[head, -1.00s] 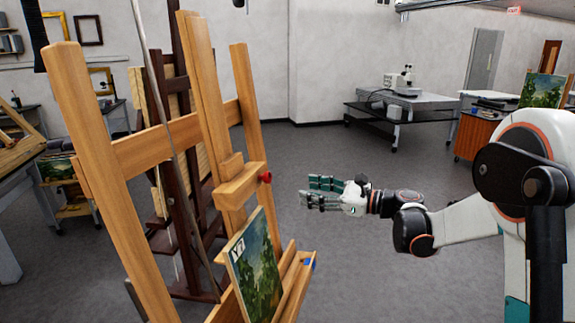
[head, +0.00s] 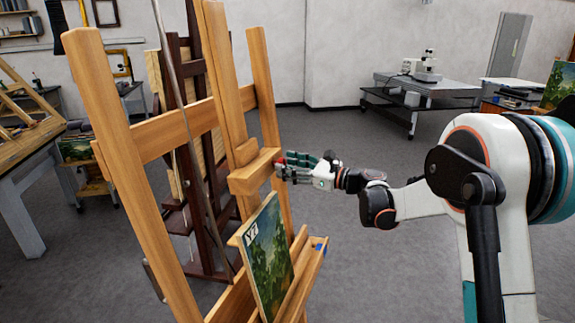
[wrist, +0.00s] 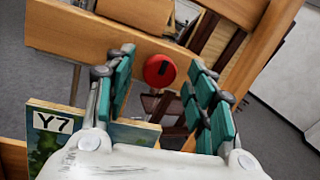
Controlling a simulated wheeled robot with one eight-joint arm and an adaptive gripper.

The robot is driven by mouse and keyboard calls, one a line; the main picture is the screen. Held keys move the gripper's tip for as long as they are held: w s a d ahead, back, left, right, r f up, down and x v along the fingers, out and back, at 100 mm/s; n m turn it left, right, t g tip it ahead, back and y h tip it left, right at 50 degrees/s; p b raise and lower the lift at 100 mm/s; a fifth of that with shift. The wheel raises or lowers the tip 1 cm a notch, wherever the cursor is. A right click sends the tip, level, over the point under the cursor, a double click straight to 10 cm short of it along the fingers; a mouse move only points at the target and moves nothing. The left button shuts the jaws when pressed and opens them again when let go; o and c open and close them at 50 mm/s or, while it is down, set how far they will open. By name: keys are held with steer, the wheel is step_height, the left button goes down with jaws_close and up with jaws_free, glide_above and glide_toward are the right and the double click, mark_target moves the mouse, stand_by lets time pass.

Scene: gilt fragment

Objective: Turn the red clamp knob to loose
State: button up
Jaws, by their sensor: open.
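The red clamp knob (wrist: 160,71) is round with a dark mark and sits on the edge of the easel's wooden clamp block (head: 254,172). In the wrist view it lies between and just beyond the fingertips of my gripper (wrist: 164,72), whose teal-padded fingers are spread on either side. In the head view my gripper (head: 290,166) is at the knob's right side, and its fingers hide most of the red. I cannot tell whether any finger touches the knob.
A landscape painting marked Y7 (head: 268,255) stands on the easel's lower ledge, below my gripper. A dark easel (head: 195,200) stands behind. A table with a microscope (head: 425,85) is at the back right.

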steer(key=shift+w+a, duration=0.2)
steer(key=shift+a, duration=0.2)
steer(key=c, duration=1.1)
steer(key=shift+o, duration=0.2)
